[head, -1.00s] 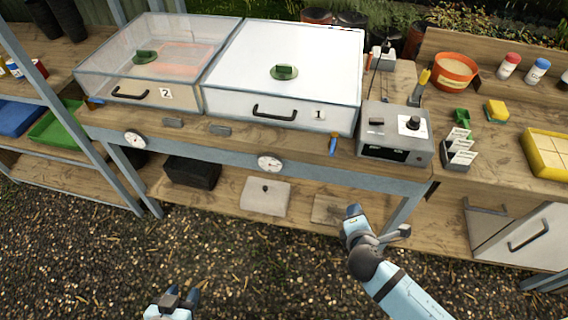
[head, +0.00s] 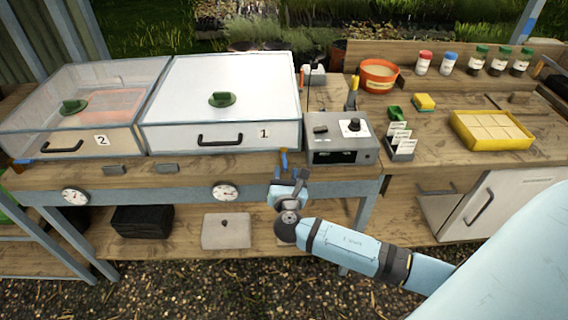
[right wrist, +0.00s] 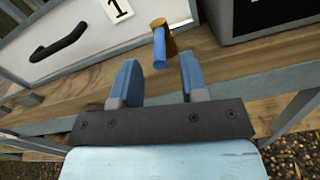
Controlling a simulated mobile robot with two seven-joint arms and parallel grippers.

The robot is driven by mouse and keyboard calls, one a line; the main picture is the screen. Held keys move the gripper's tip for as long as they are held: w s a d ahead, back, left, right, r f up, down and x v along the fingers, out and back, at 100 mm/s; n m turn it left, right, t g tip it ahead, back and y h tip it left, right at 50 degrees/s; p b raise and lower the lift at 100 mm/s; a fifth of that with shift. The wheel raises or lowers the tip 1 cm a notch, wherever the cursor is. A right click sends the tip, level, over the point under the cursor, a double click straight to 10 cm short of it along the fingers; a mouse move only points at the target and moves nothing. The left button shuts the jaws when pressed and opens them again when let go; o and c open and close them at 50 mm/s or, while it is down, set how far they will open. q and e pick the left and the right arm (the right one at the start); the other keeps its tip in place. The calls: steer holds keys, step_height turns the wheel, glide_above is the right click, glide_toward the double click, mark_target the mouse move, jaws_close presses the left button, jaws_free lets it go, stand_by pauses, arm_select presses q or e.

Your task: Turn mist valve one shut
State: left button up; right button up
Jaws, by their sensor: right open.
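Mist valve one (head: 283,158) is a small brass valve with a blue lever, on the bench's front part just right of the box marked 1 (head: 222,108). In the right wrist view the blue lever (right wrist: 159,48) points towards my gripper, with the brass body behind it. My right gripper (head: 288,182) is just below and in front of the valve. In the right wrist view its open fingers (right wrist: 157,82) are on either side of the line to the lever, which lies beyond the fingertips. Nothing is between the fingers. My left gripper is out of view.
A grey control box (head: 342,140) with a black knob stands close right of the valve. Another blue-levered valve (head: 22,161) is by the box marked 2 (head: 70,108). A round gauge (head: 225,192) sits on the bench's front rail. The gravel (head: 200,285) in front is clear.

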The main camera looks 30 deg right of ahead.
mark_target(284, 160)
steer(key=shift+x, duration=2.2)
steer(key=shift+c, duration=0.2)
jaws_close()
